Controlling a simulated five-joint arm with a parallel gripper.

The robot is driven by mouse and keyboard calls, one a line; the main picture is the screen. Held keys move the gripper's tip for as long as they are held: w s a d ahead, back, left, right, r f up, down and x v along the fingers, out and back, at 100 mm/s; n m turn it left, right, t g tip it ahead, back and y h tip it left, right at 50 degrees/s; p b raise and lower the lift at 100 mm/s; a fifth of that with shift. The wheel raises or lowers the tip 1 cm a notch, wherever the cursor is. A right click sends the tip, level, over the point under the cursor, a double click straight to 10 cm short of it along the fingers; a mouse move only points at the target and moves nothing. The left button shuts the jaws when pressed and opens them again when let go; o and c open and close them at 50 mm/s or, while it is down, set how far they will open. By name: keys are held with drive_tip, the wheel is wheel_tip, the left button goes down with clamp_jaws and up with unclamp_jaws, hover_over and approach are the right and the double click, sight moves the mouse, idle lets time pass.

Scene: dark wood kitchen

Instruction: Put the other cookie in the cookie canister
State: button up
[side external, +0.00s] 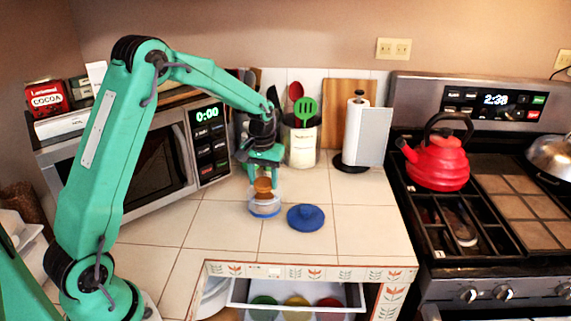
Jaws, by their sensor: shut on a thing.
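The cookie canister (264,209) is a small clear jar with a blue band near its base, upright on the tiled counter. My gripper (263,174) points down right above the canister's mouth. It is shut on a brown cookie (263,186), which is at the level of the canister's rim or just above it; I cannot tell how far in it reaches. More brown shows through the canister wall below, too small to tell whether it is another cookie. A round blue lid (306,217) with a knob lies on the counter, just right of the canister.
A microwave (135,165) stands at the left. A utensil crock (302,142) and a paper towel holder (365,134) stand behind. A drawer (295,297) with coloured bowls is open below the front edge. A red kettle (438,163) sits on the stove. The counter right of the lid is clear.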

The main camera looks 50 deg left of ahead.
idle(0.3)
drive_tip(key=o, duration=1)
drive_tip(key=shift+o, duration=0.2)
drive_tip(key=shift+r, duration=0.15)
drive_tip(key=shift+r, duration=3.8)
